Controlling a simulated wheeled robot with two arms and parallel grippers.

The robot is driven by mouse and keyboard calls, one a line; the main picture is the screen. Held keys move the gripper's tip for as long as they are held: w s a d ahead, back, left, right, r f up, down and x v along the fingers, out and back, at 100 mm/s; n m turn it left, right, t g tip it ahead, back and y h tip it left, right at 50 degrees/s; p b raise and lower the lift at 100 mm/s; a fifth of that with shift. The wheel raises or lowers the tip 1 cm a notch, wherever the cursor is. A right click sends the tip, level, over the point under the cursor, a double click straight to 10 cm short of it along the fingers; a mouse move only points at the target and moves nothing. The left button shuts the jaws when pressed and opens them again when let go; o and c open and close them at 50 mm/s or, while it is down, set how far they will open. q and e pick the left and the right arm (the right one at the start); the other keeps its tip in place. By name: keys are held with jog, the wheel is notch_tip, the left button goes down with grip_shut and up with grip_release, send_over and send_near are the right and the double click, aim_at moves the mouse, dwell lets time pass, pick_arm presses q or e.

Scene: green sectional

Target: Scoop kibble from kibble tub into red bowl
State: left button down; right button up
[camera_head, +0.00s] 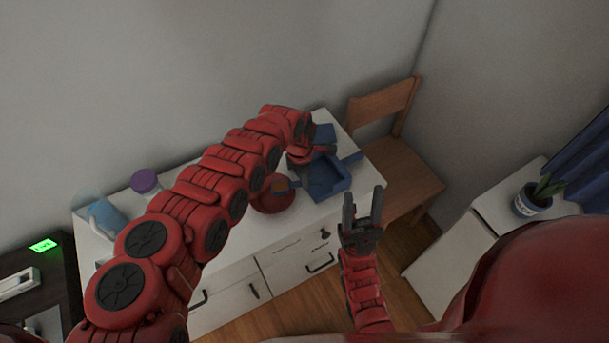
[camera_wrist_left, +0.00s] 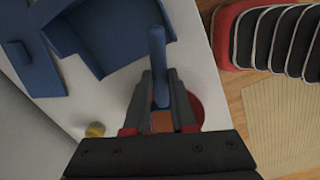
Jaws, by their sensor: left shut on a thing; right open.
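The blue kibble tub (camera_head: 341,187) stands on the right part of the white cabinet top; it also shows in the left wrist view (camera_wrist_left: 75,42). The red bowl (camera_head: 268,207) stands left of it, partly hidden by my left arm. My left gripper (camera_wrist_left: 160,92) is shut on the upright blue handle of a scoop (camera_wrist_left: 158,52). The scoop's orange-brown patch (camera_head: 279,184), perhaps kibble, shows over the bowl; whether it touches the bowl I cannot tell. My right gripper (camera_head: 362,208) is open and empty, in front of the cabinet.
A blue pitcher-like container (camera_head: 107,216) and a purple-topped jar (camera_head: 145,181) stand at the cabinet's left end. A small yellowish piece (camera_wrist_left: 95,129) lies near the tub. A wooden chair (camera_head: 405,165) is at the right, and a potted plant (camera_head: 533,200) is farther right.

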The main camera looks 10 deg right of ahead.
pick_arm(q)
jog(key=shift+a+r+h+p, duration=0.25)
jog(key=shift+r+h+p, duration=0.45)
jog(key=shift+p, duration=0.55)
jog(key=shift+a+r+h+p, duration=0.25)
jog(key=shift+r+h+p, duration=0.4)
jog(key=shift+p, duration=0.55)
jog(key=shift+w+a+r+h, duration=0.15)
jog(key=shift+r+h, duration=0.15)
jog(key=shift+h, duration=0.15)
jog(key=shift+a+r+h, duration=0.3)
jog(key=shift+r+h, duration=0.1)
jog(key=shift+h, duration=0.4)
jog(key=shift+s, duration=0.2)
jog(key=shift+w+d, duration=0.1)
jog(key=shift+r, duration=0.1)
